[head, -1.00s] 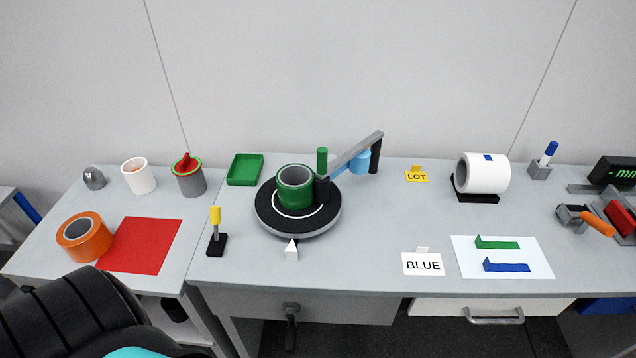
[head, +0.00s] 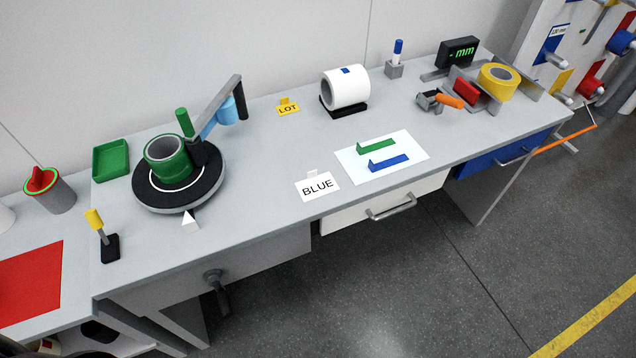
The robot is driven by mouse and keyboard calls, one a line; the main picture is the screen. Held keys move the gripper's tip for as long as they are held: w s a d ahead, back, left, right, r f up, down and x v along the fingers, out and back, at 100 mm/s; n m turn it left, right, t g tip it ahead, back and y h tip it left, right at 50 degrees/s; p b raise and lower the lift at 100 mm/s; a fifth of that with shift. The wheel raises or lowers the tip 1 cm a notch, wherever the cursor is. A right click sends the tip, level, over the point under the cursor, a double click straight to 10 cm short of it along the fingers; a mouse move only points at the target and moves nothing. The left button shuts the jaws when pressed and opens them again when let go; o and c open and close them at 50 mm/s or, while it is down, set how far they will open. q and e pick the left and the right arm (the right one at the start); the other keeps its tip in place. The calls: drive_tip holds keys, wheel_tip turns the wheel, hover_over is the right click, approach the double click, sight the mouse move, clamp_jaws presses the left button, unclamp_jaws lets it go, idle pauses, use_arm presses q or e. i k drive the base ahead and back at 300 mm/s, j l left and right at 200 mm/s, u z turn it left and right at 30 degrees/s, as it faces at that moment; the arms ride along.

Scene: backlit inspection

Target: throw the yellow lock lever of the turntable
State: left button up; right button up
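The yellow lock lever (head: 95,219) stands on a small black base (head: 110,248) at the front left of the table, its yellow knob up and leaning slightly left. The turntable (head: 210,186), a black disc with a grey rim and a white ring, is behind it and to the right. A green roll (head: 168,160) sits on the disc. A grey arm with a black grip (head: 240,100) and a blue part reaches over the disc's right side, next to a green upright handle (head: 185,123). Neither of my grippers shows.
A white pointer (head: 190,222) stands before the turntable. A BLUE card (head: 317,187), white roll (head: 346,88) and yellow roll (head: 498,82) are right. The table's front edge is clear near the lever.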

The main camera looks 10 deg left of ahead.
sight(93, 217)
drive_tip(key=k+j, duration=0.55)
drive_tip(key=j, duration=0.15)
drive_tip(key=k+j, duration=0.5)
drive_tip(key=j, duration=0.2)
